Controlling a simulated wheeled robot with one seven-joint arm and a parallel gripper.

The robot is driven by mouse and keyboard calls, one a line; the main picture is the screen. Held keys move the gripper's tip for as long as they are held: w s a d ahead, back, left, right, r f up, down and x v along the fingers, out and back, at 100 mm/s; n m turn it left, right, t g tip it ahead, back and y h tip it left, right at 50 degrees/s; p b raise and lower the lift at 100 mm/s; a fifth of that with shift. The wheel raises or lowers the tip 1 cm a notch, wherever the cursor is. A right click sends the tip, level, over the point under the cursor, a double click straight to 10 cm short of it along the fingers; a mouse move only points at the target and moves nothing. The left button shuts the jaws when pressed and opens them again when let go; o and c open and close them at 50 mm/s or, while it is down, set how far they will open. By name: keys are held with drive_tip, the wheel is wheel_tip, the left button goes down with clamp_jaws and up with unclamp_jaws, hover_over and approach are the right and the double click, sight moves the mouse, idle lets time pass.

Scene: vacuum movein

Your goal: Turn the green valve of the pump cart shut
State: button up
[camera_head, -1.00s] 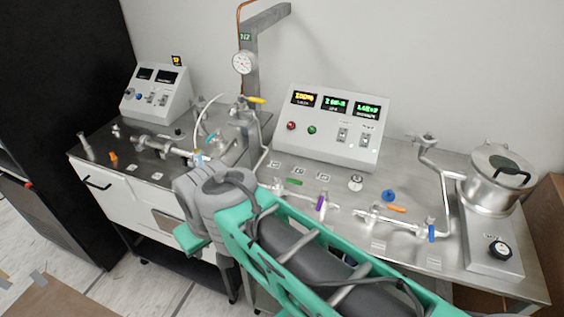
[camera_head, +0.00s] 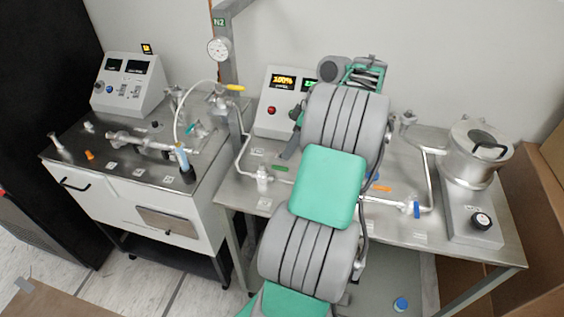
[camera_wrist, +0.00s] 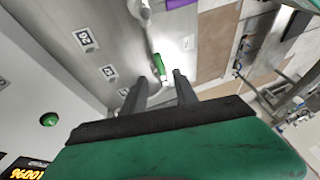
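A small green handle (camera_head: 280,168) lies on the steel top of the right-hand bench, left of my arm. The wrist view shows what looks like the same green handle (camera_wrist: 160,66), just beyond the tips of my gripper (camera_wrist: 160,77) and roughly in line with the gap between them. The two dark fingers stand apart with nothing between them. I cannot tell whether they touch the handle. In the head view my arm covers most of my gripper. A teal handle (camera_head: 191,128) sits among the glass fittings on the left-hand cart (camera_head: 75,170).
A control box (camera_head: 270,118) stands behind the green handle. A pipe with a blue handle (camera_head: 417,210) and a metal pot (camera_head: 477,155) are right of my arm. A gas post (camera_head: 228,75) rises at the left.

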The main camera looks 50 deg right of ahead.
sight(274, 168)
drive_tip(key=b+x, duration=0.1)
drive_tip(key=x, duration=0.5)
drive_tip(key=shift+c, duration=0.5)
clamp_jaws()
idle(0.8)
